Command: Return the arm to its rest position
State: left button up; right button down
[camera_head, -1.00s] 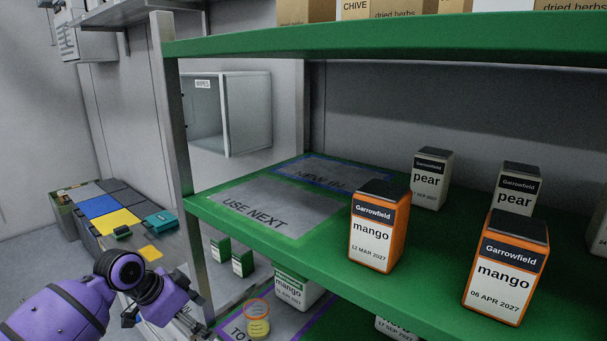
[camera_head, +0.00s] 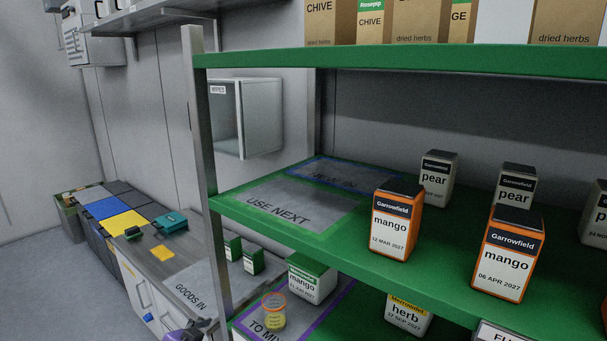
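Only a small purple and black piece of my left arm (camera_head: 185,334) shows at the bottom edge, below the goods-in counter. Its gripper fingers are not visible. My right arm and gripper are out of view. The arm piece is in front of the counter, left of the green shelving (camera_head: 270,205), and no held object shows with it.
The shelf holds orange mango cartons (camera_head: 397,220) and pear cartons (camera_head: 438,178); its "USE NEXT" area (camera_head: 275,205) is bare. Below, a mango carton (camera_head: 312,278) and a small yellow jar (camera_head: 274,312) stand by the "TO MIX" area. The counter (camera_head: 180,275) is partly clear.

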pick_arm(q)
jog(key=s+f+n+y+p, duration=0.1)
jog(key=s+f, duration=0.3)
jog(key=s, duration=0.9)
jog(key=s+d+f+n+y+p, duration=0.1)
jog(key=s+f+n, duration=0.2)
jog(key=s, duration=1)
jog(key=s+d+f+n+g+y+p, duration=0.1)
jog(key=s+f, duration=0.5)
jog(key=s, duration=0.7)
jog(key=shift+s+n+p, duration=0.3)
jog(key=shift+n+p, duration=0.25)
jog(key=shift+n, duration=0.05)
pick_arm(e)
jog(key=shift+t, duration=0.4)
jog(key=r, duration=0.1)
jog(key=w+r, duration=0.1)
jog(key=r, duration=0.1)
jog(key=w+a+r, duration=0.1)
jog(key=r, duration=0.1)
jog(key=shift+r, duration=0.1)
